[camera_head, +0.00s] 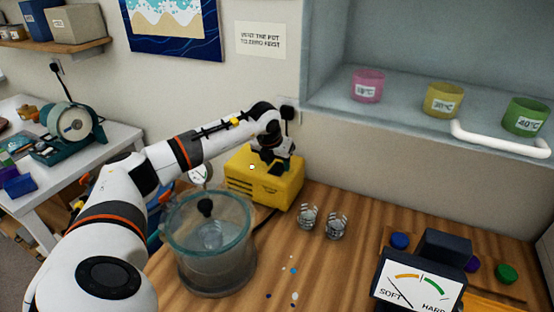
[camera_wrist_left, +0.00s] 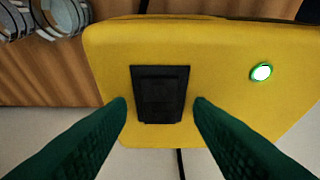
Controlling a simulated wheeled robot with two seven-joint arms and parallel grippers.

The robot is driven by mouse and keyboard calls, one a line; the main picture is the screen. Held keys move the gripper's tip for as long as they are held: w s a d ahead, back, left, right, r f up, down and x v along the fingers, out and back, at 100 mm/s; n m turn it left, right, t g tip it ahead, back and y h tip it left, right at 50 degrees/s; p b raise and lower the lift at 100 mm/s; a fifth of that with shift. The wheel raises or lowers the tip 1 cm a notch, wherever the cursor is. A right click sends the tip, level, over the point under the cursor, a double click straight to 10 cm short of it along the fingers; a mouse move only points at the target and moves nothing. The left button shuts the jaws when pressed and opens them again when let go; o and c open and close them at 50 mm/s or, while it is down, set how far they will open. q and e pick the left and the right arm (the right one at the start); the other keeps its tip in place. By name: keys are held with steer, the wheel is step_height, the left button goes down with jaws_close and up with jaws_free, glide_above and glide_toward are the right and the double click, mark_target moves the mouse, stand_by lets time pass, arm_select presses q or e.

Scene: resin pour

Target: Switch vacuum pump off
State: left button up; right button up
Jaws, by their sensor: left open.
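The vacuum pump (camera_head: 262,183) is a yellow box on the wooden bench against the wall. My left gripper (camera_head: 272,160) is above its top in the head view. In the left wrist view the pump's yellow face (camera_wrist_left: 215,70) fills most of the picture. A black rocker switch (camera_wrist_left: 159,94) sits on it, between and just beyond my open, empty left fingers (camera_wrist_left: 160,112). A small lamp (camera_wrist_left: 261,72) beside it glows green-white. Whether the fingers touch the pump cannot be told. My right gripper is not in view.
A clear vacuum chamber (camera_head: 208,255) stands in front of the pump, close under my left arm. Two small glass cups (camera_head: 336,226) stand to its right. A hardness gauge (camera_head: 418,280) is at front right. A shelf with coloured pots (camera_head: 443,100) hangs above.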

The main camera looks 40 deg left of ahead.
arm_select(q)
steer(key=shift+f, duration=0.1)
steer(key=c, duration=1)
steer(key=shift+w+r+g+p, duration=0.3)
steer(key=shift+g+p, duration=0.4)
steer(key=shift+p, duration=0.3)
steer(key=shift+w+a+f+g+h+p, duration=0.1)
steer(key=shift+a+f+g+h+p, duration=0.05)
steer(key=shift+g+h+p, duration=0.45)
steer(key=o, duration=1)
